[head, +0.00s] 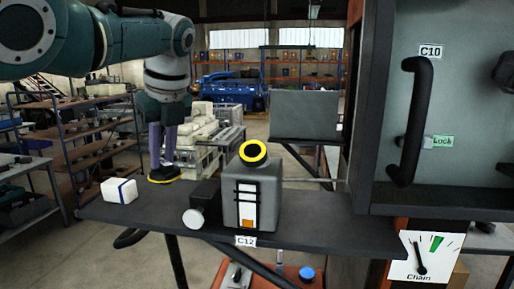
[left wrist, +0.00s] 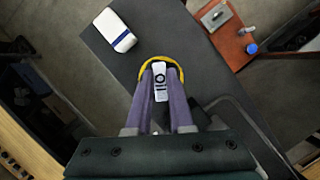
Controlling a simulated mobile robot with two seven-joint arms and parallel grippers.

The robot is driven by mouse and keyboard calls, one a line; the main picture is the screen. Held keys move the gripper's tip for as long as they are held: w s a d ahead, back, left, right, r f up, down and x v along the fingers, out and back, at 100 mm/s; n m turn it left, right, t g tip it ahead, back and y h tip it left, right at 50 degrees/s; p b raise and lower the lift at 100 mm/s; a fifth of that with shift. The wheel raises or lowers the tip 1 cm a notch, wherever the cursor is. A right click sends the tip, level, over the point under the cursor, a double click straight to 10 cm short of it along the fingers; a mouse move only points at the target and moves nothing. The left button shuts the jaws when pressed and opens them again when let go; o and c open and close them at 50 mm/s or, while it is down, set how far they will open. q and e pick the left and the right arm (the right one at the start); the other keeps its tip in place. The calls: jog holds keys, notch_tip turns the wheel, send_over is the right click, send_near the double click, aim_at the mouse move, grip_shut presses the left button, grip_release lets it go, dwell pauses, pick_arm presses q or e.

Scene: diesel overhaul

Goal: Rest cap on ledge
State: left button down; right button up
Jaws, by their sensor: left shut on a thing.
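The cap (head: 165,179), dark with a yellow rim, is at the left part of the dark ledge (head: 320,228) labelled C12. Its yellow rim shows around my fingertips in the left wrist view (left wrist: 178,68). My left gripper (head: 163,165) points down with its purple fingers shut on the cap's middle grip. The cap looks level and at or just above the ledge surface; I cannot tell whether it touches. A grey canister (head: 268,205) stands on the ledge to the right, its dark neck ringed in yellow. My right gripper is not in view.
A white box with a blue stripe (head: 119,190) lies on the ledge left of the cap. A black part with a white knob (head: 196,218) sits beside the canister. A cabinet door labelled C10 (head: 455,100) stands at the right. The ledge right of the canister is clear.

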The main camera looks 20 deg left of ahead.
aim_at(165, 175)
pick_arm(q)
jog(key=shift+f+b, duration=1.65)
jog(key=shift+f, duration=0.65)
jog(key=c, duration=0.7)
grip_release()
jog(key=shift+r, duration=0.1)
